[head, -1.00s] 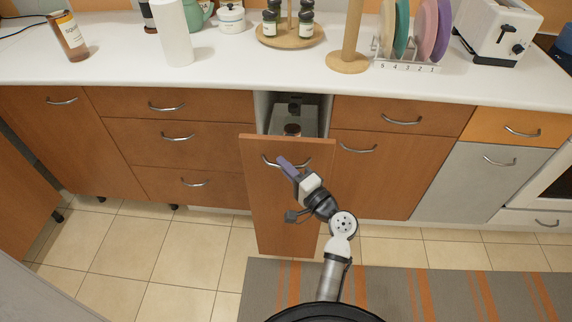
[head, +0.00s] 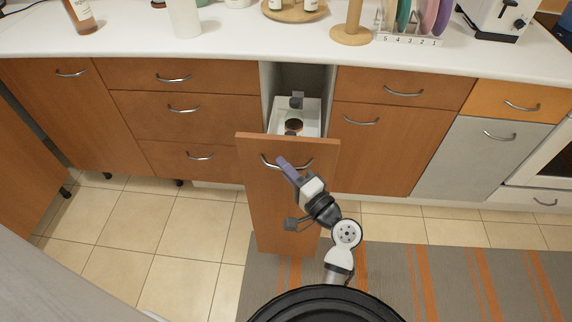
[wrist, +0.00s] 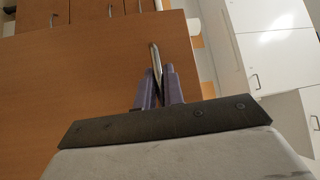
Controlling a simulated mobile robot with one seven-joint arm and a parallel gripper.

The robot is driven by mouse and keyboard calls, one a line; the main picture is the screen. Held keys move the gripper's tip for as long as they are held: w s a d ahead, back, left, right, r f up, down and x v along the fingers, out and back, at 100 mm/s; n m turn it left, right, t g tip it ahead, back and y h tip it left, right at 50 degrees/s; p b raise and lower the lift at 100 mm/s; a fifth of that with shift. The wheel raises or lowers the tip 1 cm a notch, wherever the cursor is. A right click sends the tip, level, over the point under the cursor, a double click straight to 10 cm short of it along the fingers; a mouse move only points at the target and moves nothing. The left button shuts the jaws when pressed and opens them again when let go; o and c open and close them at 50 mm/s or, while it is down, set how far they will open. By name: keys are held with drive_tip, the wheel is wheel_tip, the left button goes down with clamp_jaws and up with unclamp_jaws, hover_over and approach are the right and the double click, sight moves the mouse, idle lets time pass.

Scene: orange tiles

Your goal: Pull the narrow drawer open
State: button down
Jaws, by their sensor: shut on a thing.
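The narrow drawer (head: 285,215) has a tall orange-brown wood front and stands out well in front of the cabinet row. Its inside (head: 309,110) shows behind the front as a light box with a dark round item in it. My gripper (head: 283,162) is shut on the curved metal handle (head: 309,166) of this drawer, left of the handle's middle in the head view. In the wrist view the purple fingers (wrist: 160,80) close around the handle (wrist: 155,60), with the drawer front (wrist: 75,70) beside them.
A white countertop (head: 230,38) runs above the cabinets and carries bottles, a paper-towel holder, a plate rack and a toaster. Closed drawers (head: 185,125) are to the left and a closed cabinet (head: 385,150) to the right. Tiled floor (head: 170,230) and a striped rug (head: 450,275) lie in front.

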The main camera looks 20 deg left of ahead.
idle(0.3)
drive_tip(key=c, duration=1.5)
unclamp_jaws()
drive_tip(key=shift+s+d+f, duration=0.1)
drive_tip(key=shift+d, duration=0.05)
